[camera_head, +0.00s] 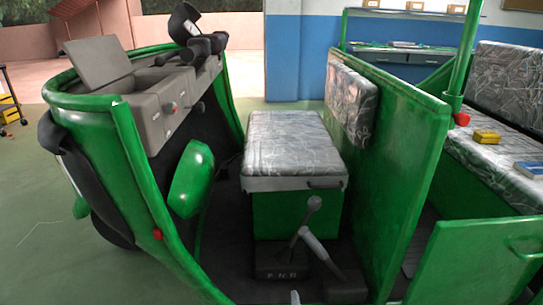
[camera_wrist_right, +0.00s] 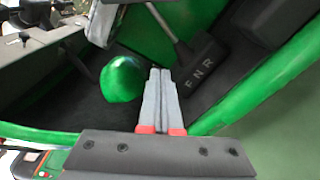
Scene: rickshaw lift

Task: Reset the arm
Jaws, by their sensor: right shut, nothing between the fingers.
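My right gripper (camera_head: 295,298) shows only as a small grey tip at the bottom edge of the head view. In the right wrist view its two grey fingers (camera_wrist_right: 160,72) are together, with nothing between them. My left gripper is not in view.
The rickshaw's green front rim (camera_head: 130,145) and the green partition (camera_head: 405,150) flank the cab. A yellow box (camera_head: 486,136) and a blue box (camera_head: 528,169) lie on the rear seat. Open floor (camera_head: 35,195) is at the left.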

